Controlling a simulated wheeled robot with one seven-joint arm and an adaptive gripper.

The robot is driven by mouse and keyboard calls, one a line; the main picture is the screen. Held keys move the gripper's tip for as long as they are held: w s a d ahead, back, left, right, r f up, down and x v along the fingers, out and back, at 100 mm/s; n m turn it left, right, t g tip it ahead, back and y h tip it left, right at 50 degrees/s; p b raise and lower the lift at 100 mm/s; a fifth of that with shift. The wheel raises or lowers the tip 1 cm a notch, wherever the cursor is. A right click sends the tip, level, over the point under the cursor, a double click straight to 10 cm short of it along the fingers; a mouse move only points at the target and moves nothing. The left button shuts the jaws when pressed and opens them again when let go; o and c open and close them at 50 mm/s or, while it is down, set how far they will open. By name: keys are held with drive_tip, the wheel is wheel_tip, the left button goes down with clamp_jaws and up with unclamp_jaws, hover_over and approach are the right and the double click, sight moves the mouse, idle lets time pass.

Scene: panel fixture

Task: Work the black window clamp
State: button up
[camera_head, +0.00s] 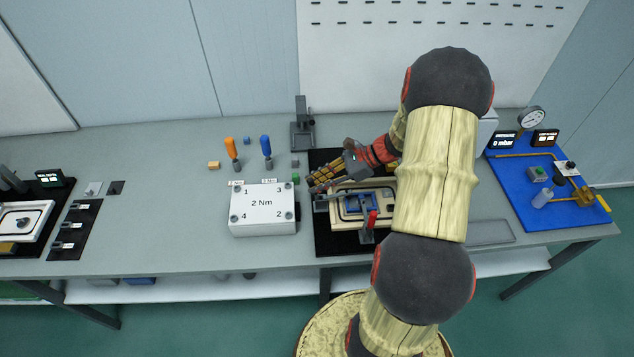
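The panel fixture on a black base plate (327,240) stands in the middle of the bench, with a beige frame around a blue-edged window (360,203). A clamp with an upright red handle (372,219) stands at its front edge. My gripper (322,183) is over the fixture's back left corner, fingers pointing left and down. A grey bar (322,196) shows just below the fingers; I cannot tell if they touch it. No black clamp can be made out clearly; the gripper and arm cover part of the fixture. Whether the fingers are open is too small to tell.
A white box marked 2 Nm (262,212) stands close left of the fixture. Orange (231,148) and blue (266,147) screwdrivers and a dark stand (301,128) are behind it. A blue board with a gauge (530,205) is at right.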

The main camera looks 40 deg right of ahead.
drive_tip(key=shift+r, duration=0.1)
drive_tip(key=v, duration=1.2)
